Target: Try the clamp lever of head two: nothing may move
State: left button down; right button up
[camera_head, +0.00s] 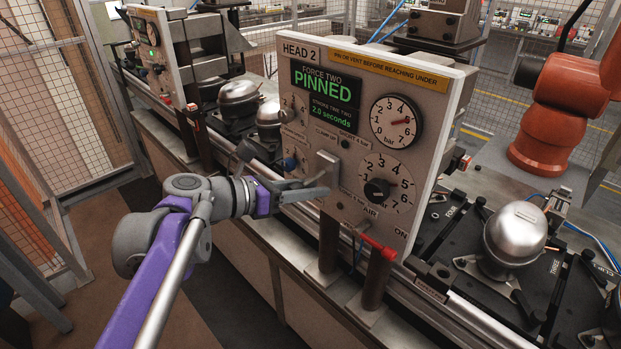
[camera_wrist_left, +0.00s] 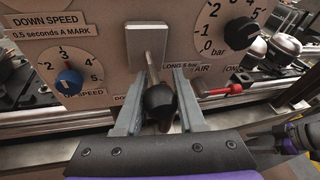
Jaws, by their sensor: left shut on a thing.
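The head two panel (camera_head: 285,215) stands upright and its screen (camera_head: 325,92) reads "FORCE TWO PINNED" and "2.0 seconds". The clamp lever's pale plate (camera_head: 327,165) is on the panel's lower middle, and it also shows in the wrist view (camera_wrist_left: 147,42). The lever with its dark knob (camera_wrist_left: 159,99) sticks out between the fingers of my left gripper (camera_wrist_left: 157,108). In the head view my left gripper (camera_head: 308,192) reaches in from the left and is shut on the lever, hiding part of it. A dark and purple part of mine, perhaps the right gripper, shows at the wrist view's right edge.
A red-handled air valve (camera_head: 378,245) hangs just right of the lever. A blue knob (camera_wrist_left: 69,81) and a black knob (camera_head: 377,190) flank it. A silver compressor (camera_head: 514,238) sits on a dark pallet at right. An orange robot arm (camera_head: 560,110) stands behind.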

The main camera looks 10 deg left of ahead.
pick_arm(q)
jog(key=r+g+y+p, duration=0.1)
jog(key=p, duration=0.1)
jog(key=shift+r+g+y+p, duration=0.3)
jog(key=shift+r+g+y, duration=0.05)
jog(key=shift+g+y, duration=0.05)
jog(key=shift+w+r+n+g+y+p, duration=0.1)
jog(key=shift+r+n+g+y+p, duration=0.15)
jog(key=shift+g+y+p, duration=0.35)
jog(key=shift+r+n+g+y+p, duration=0.25)
jog(key=shift+g+y+p, duration=0.35)
pick_arm(e)
notch_tip(320, 180, up, 7)
jog(key=w, duration=0.1)
jog(key=shift+w, duration=0.35)
pick_arm(q)
jog(key=c, duration=0.5)
grip_release()
jog(key=v, duration=1)
jog(key=shift+a+r, duration=0.2)
jog(key=shift+r, duration=0.05)
jog(key=shift+f, duration=0.1)
